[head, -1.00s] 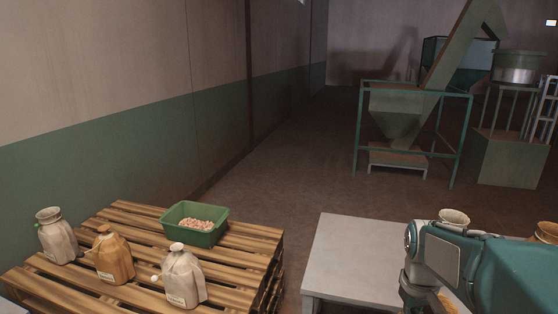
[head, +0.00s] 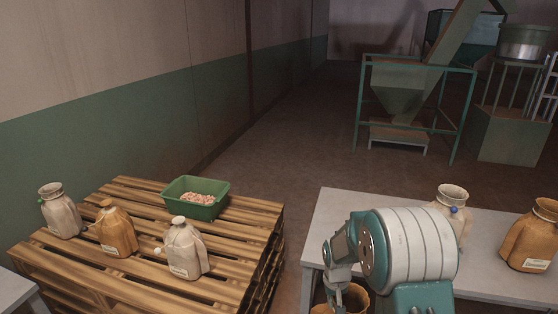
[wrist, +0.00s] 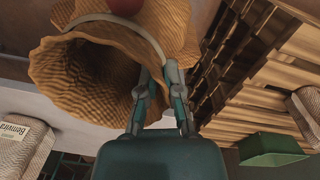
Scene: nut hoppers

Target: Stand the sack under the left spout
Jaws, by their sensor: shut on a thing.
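My gripper (head: 345,288) is low in the head view at the near edge of the grey table. It is shut on the rim of a brown open-mouthed sack (head: 356,299), of which only the top shows there. In the wrist view the gripper's fingers (wrist: 162,72) pinch the rim of this sack (wrist: 60,72), its wide mouth facing the camera. A pale cord and a red ball show on it. I cannot tell whether its base touches anything. A funnel-shaped hopper (head: 402,88) in a green frame stands at the back, left of the other machines; its spout is small and distant.
The grey table (head: 325,215) holds a pale open sack (head: 450,199) and a brown open sack (head: 533,240). The pallet (head: 150,285) at left bears several tied sacks and a green nut bin (head: 193,207). A low stand (head: 398,133) is under the hopper. The floor between is clear.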

